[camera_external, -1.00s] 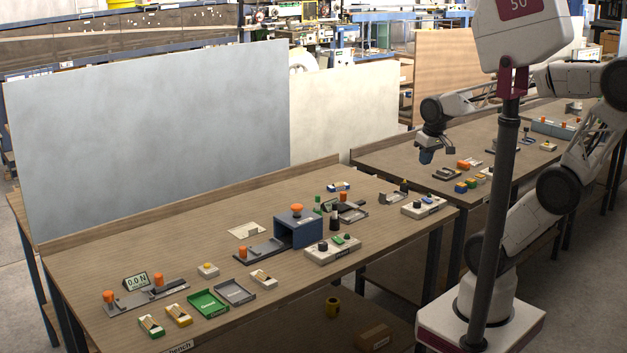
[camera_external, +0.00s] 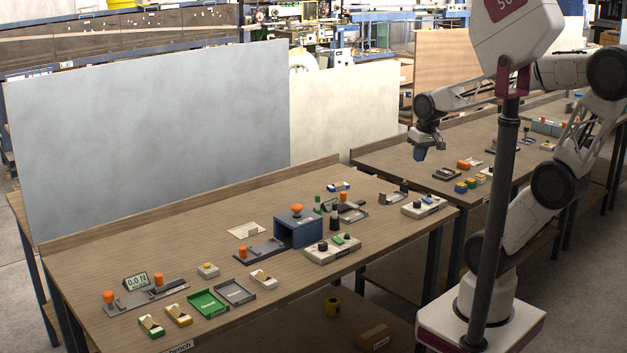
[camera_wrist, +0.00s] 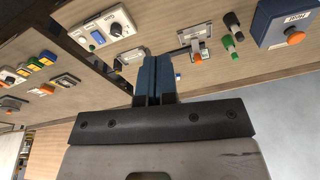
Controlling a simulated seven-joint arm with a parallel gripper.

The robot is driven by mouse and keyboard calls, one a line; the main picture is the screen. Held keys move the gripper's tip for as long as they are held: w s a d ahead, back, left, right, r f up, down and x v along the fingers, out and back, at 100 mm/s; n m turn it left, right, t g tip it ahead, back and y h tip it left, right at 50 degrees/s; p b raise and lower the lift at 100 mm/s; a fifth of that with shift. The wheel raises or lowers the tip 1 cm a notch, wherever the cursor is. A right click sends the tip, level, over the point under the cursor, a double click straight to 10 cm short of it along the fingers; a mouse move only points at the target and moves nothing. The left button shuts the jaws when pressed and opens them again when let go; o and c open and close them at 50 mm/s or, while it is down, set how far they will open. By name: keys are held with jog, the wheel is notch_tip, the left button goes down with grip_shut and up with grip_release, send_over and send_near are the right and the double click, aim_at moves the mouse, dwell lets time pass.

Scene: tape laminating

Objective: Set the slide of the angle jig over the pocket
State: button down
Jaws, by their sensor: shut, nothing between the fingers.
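My gripper (camera_external: 420,155) is shut and empty, raised in the air around the gap between the two benches. In the wrist view its blue fingers (camera_wrist: 157,75) are together. No readable label marks the angle jig, and I cannot make out its slide or pocket. One candidate is the grey fixture with an orange knob (camera_external: 344,197), behind the blue press; it also shows in the wrist view (camera_wrist: 197,57). Another is the small grey fixture with a dark post (camera_external: 393,198) at the near bench's right end. The fingers partly hide a small fixture (camera_wrist: 131,57) in the wrist view.
The blue press (camera_external: 298,231) stands mid-bench, with a white control box (camera_external: 332,250) before it. Another control box (camera_external: 423,206) is at the right end. Green and grey trays (camera_external: 235,293) and a force gauge (camera_external: 136,282) are at the left. The bench's back left is clear.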

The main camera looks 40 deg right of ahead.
jog(key=w+d+f+m+g+y, duration=0.1)
jog(key=w+f+m, duration=0.2)
jog(key=w, duration=0.7)
jog(key=w+d+f+m+g+y, duration=0.1)
jog(key=w+d+f+m, duration=0.1)
jog(key=w+m, duration=0.4)
jog(key=w+d+f+m+g+y, duration=0.1)
jog(key=w+f+m, duration=0.4)
jog(key=w, duration=1)
jog(key=shift+w+d+y, duration=0.25)
jog(key=shift+d+y, duration=0.2)
jog(key=shift+y, duration=0.15)
jog(key=shift+f, duration=0.25)
send_near(349, 203)
jog(key=w+d+f, duration=0.4)
jog(key=shift+s+a, duration=0.2)
jog(key=shift+a, duration=0.8)
jog(key=shift+s+a, duration=0.2)
jog(key=shift+a, duration=0.95)
jog(key=shift+a, duration=0.1)
